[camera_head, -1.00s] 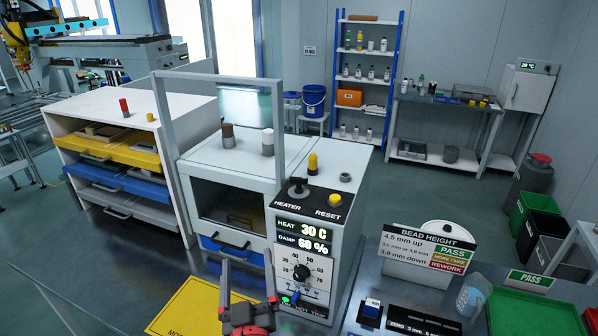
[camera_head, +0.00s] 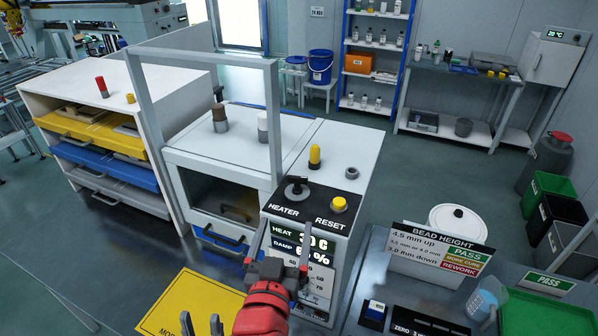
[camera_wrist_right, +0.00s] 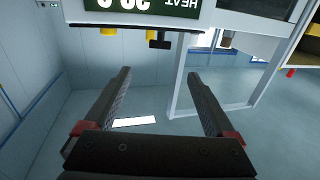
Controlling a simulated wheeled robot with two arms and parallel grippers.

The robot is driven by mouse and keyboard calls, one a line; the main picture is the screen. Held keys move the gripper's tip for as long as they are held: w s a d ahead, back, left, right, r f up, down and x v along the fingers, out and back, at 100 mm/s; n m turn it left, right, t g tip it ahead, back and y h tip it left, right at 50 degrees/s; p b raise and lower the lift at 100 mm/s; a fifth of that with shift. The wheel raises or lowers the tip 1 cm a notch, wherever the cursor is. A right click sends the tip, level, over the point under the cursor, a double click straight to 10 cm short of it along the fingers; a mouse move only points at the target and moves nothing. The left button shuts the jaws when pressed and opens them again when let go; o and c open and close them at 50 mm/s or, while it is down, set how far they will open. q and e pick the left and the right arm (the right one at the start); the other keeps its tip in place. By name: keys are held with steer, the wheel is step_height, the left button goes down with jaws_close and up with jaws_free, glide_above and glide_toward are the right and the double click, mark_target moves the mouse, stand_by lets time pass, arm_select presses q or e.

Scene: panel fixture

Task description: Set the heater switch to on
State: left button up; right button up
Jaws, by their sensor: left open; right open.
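The heater switch (camera_head: 297,188) is a black knob with a lever, on the black top plate of the white control box (camera_head: 348,255), above the HEATER label. In the right wrist view, which sees the box upside down, the switch (camera_wrist_right: 158,40) hangs dark below the HEAT display. My right gripper (camera_head: 283,240) is open and empty, in front of the display and below the switch, apart from it. Its two fingers (camera_wrist_right: 160,100) also show in the wrist view with nothing between them. My left gripper (camera_head: 202,322) is open at the bottom edge; only its fingertips show.
A yellow RESET button (camera_head: 339,204) sits right of the switch. A yellow-topped post (camera_head: 314,156) stands behind it. A grey frame (camera_head: 274,110) rises to the left. The BEAD HEIGHT sign (camera_head: 440,250) stands at the right. The space above the switch is clear.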

steer(key=b, duration=0.8)
glide_toward(297, 179)
steer(key=w+p, duration=0.1)
steer(key=w, duration=0.2)
steer(key=w+d+p, duration=0.1)
steer(key=w, duration=0.2)
steer(key=w+p, duration=0.1)
steer(key=w, duration=0.2)
steer(key=shift+w+d+r, duration=0.1)
steer(key=shift+w+d, duration=0.1)
steer(key=shift+d, duration=0.05)
steer(key=shift+w+p, duration=0.35)
steer(key=shift+w, duration=0.25)
